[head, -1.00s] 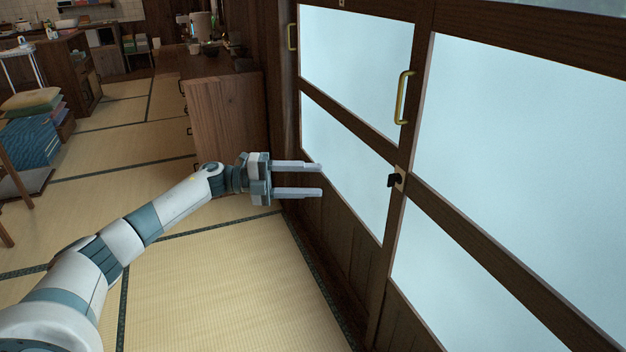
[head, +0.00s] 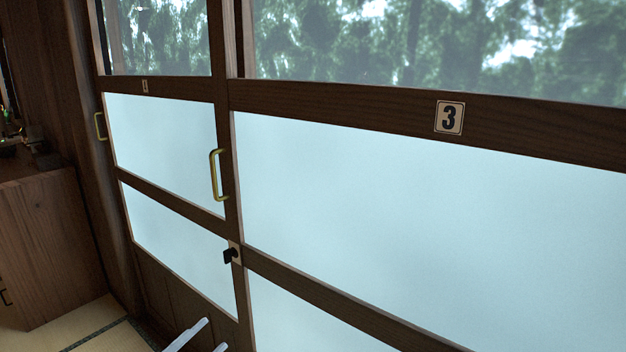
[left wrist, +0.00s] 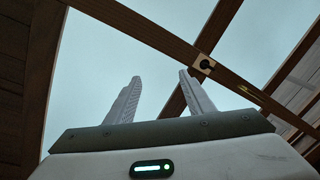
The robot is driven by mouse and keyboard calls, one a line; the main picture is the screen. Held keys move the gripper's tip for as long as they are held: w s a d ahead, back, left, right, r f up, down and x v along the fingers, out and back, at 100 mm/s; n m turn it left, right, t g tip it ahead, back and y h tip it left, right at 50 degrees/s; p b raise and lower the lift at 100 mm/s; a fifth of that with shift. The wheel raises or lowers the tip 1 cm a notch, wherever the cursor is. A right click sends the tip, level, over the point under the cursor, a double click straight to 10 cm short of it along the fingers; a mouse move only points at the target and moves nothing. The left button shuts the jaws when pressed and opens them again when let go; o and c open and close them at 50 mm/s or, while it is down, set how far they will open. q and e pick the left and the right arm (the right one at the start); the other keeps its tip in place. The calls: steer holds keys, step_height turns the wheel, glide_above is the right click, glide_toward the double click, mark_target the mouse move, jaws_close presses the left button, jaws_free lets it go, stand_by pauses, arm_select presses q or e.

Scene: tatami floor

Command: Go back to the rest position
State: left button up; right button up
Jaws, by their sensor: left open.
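My left gripper (head: 203,341) shows only as two pale fingertips at the bottom edge of the head view, in front of the lower part of the sliding doors. Its fingers stand apart with nothing between them. In the left wrist view the same gripper (left wrist: 158,97) is open and empty, with the frosted pane and dark door frame beyond it. The rest of my left arm is out of the head view. My right gripper is not in view.
Dark wood doors with frosted panes (head: 430,210) fill most of the head view. A brass handle (head: 216,175) and a black latch (head: 231,256) sit on the frame.

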arm_select(q)
steer(key=s+d+f+n+g+y, duration=0.25)
steer(key=s+f+n, duration=0.3)
steer(key=s, duration=0.65)
steer(key=s+d+f+n+g+y, duration=0.2)
steer(key=s+d+f+n+g, duration=0.2)
steer(key=s+f, duration=0.5)
steer(key=s+d+f+n+g+y, duration=0.3)
steer(key=s+d+f+n, duration=0.15)
steer(key=s, duration=0.95)
steer(key=s+a+f+y+p, duration=0.1)
steer(key=a+f+p, duration=0.2)
steer(key=f+p, duration=0.5)
steer(key=s+a+f+n+g+y+p, duration=0.1)
steer(key=a+f+p, duration=0.2)
steer(key=f+p, duration=0.5)
steer(key=shift+s+f+p, duration=0.35)
steer(key=shift+f, duration=0.4)
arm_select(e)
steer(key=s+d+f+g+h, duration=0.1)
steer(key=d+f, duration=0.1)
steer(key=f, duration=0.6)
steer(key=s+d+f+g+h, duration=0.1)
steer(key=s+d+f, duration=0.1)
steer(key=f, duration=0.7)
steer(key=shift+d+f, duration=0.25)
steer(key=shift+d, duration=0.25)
arm_select(q)
steer(key=shift+g, duration=0.25)
steer(key=c, duration=0.5)
